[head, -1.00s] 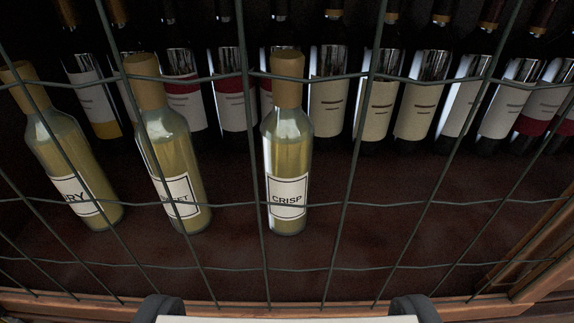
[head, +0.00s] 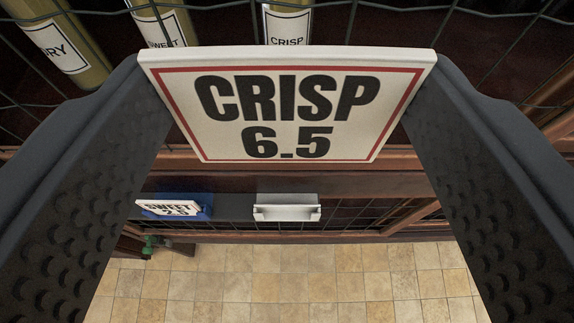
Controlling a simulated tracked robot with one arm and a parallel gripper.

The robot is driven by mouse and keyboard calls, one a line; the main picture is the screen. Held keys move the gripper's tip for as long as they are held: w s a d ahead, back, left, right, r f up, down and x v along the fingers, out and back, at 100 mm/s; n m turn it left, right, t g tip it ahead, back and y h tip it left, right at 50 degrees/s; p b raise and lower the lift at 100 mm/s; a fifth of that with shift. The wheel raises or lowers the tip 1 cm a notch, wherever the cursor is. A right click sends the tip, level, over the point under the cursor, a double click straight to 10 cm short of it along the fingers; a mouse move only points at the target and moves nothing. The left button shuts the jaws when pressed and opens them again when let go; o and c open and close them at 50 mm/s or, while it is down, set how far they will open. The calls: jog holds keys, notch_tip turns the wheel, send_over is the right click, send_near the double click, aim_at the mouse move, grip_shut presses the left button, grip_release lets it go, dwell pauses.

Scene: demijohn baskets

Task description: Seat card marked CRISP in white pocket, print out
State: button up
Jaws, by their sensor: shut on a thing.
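My gripper (head: 287,110) is shut on the CRISP card (head: 287,150), one dark textured finger at each side edge. The card is white with a red border and reads "CRISP 6.5". Its print faces my camera, upright, with the top edge tilted toward me. The white pocket (head: 287,213) is on the shelf front below the card in the picture, apart from it, and looks empty. Left of it, a blue pocket (head: 206,201) holds a card marked SWEET (head: 168,208).
Behind wire mesh (head: 215,20) stand bottles labelled CRISP (head: 287,38), SWEET (head: 162,30) and one ending in "RY" (head: 55,45). A wooden rail (head: 300,183) runs above the pockets. A small green object (head: 150,245) is at lower left. The tiled floor (head: 290,285) is clear.

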jog(key=w+f+b, duration=0.2)
jog(key=f+b, duration=0.7)
jog(key=b, duration=0.8)
jog(key=w+f+b, duration=0.2)
jog(key=f+b, duration=0.7)
jog(key=b, duration=0.7)
jog(key=shift+b, duration=0.35)
jog(key=shift+f+b, duration=0.65)
jog(key=shift+f, duration=2.25)
jog(key=shift+f, duration=0.5)
jog(key=o, duration=1)
jog(key=shift+o, duration=0.2)
jog(key=shift+s, duration=0.1)
